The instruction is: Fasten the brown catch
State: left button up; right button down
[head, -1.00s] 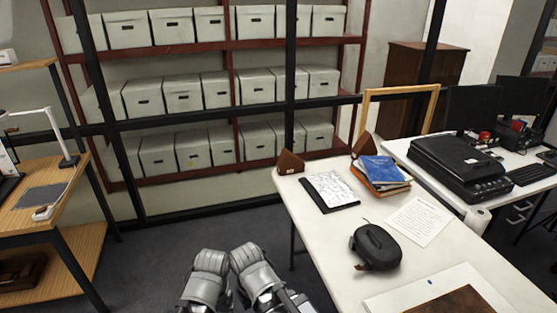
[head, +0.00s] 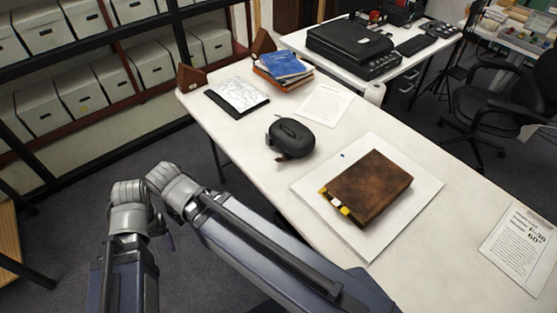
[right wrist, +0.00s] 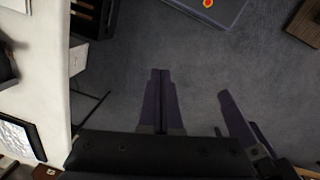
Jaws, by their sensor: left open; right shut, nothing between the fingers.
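In the right wrist view, my right gripper (right wrist: 161,72) is shut and empty above the floor.
A brown book (head: 370,187) lies on a white board (head: 425,205). A paper sheet (head: 323,104), a clipboard (head: 237,97) and stacked blue and orange books (head: 282,66) lie behind the case. The table (head: 245,130) has bare room left of the case. An office chair (head: 492,120) stands at right.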

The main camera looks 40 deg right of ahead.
jog(key=w+d+f+n+t+h+b, duration=0.1)
jog(key=w+d+f+n+b, duration=0.15)
jog(key=w+d, duration=0.3)
jog(key=w+d+f+n+h+b, duration=0.2)
jog(key=w+d+n+b, duration=0.2)
jog(key=d, duration=0.2)
jog(key=n+h+b, duration=0.4)
jog(key=n+b, duration=0.1)
jog(key=n, duration=0.5)
send_near(282, 159)
jog(key=shift+m, duration=0.25)
jog(key=shift+s+a+r, duration=0.2)
jog(key=shift+a+r, duration=0.15)
jog(key=shift+a, duration=0.55)
jog(key=shift+s+a+r, duration=0.2)
jog(key=shift+a+r, duration=0.1)
jog(key=shift+a, duration=0.6)
jog(key=shift+s+a+r, duration=0.25)
jog(key=shift+a+r, duration=0.1)
jog(key=shift+a, duration=0.5)
jog(key=b+x, duration=0.7)
jog(key=x, duration=0.1)
jog(key=shift+w+f, duration=0.15)
jog(key=shift+f, duration=0.25)
jog(key=shift+d+f+b, duration=0.45)
jog(key=shift+d+b, duration=0.05)
jog(key=shift+d, duration=0.05)
jog(key=shift+r, duration=0.1)
